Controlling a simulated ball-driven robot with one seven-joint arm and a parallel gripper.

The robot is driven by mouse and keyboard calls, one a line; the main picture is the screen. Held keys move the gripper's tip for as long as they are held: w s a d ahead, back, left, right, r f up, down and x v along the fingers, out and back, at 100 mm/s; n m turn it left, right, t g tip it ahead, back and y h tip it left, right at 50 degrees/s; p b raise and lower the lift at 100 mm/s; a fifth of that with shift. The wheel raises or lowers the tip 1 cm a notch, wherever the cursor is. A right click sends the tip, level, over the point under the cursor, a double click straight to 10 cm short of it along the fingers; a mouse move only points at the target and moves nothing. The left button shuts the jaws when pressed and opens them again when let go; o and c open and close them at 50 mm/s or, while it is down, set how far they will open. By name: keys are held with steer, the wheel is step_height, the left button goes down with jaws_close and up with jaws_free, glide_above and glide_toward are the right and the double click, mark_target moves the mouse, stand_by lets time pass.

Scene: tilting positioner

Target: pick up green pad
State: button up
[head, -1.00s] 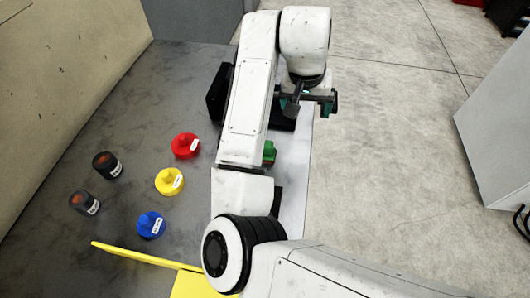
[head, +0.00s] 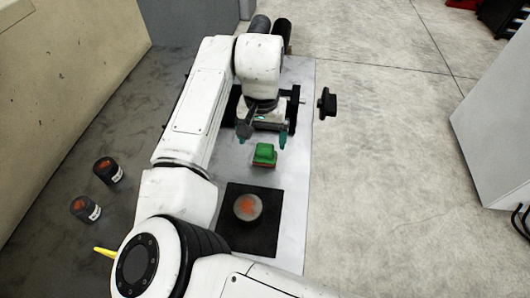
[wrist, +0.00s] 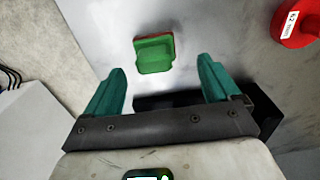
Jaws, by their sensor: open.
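The green pad (head: 264,154) is a small green block with a reddish edge, lying on the light grey plate in the head view. In the wrist view the green pad (wrist: 155,55) lies beyond the fingertips, roughly between their lines and a little left of middle. My gripper (head: 266,136) has teal fingers and is just behind the pad in the head view. In the wrist view my gripper (wrist: 162,80) is open, with nothing between the fingers. The pad and the fingers appear apart.
A black square mat (head: 235,238) with a round grey-and-orange piece (head: 248,207) lies in front of the pad. Two dark jars (head: 108,170) stand at left. A black knob (head: 327,103) sticks out at right. A red knob (wrist: 295,24) shows in the wrist view.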

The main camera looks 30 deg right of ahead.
mark_target(265, 145)
steer(key=shift+s+d+f+p, duration=0.15)
steer(key=shift+f+p, duration=0.05)
steer(key=shift+f, duration=1)
steer(key=shift+s+d+f+p, duration=0.1)
steer(key=shift+s+f+p, duration=0.05)
steer(key=shift+f, duration=1)
steer(key=shift+c, duration=0.3)
steer(key=c, duration=1.1)
steer(key=shift+r, duration=0.1)
steer(key=shift+c, duration=0.2)
steer(key=shift+r, duration=0.55)
steer(key=s+d+r+b, duration=0.1)
steer(key=s+d+r, duration=0.1)
steer(key=s+r, duration=0.9)
steer(key=s, duration=0.3)
steer(key=shift+r+b, duration=0.35)
steer(key=shift+b, duration=0.05)
steer(key=shift+w+d, duration=0.1)
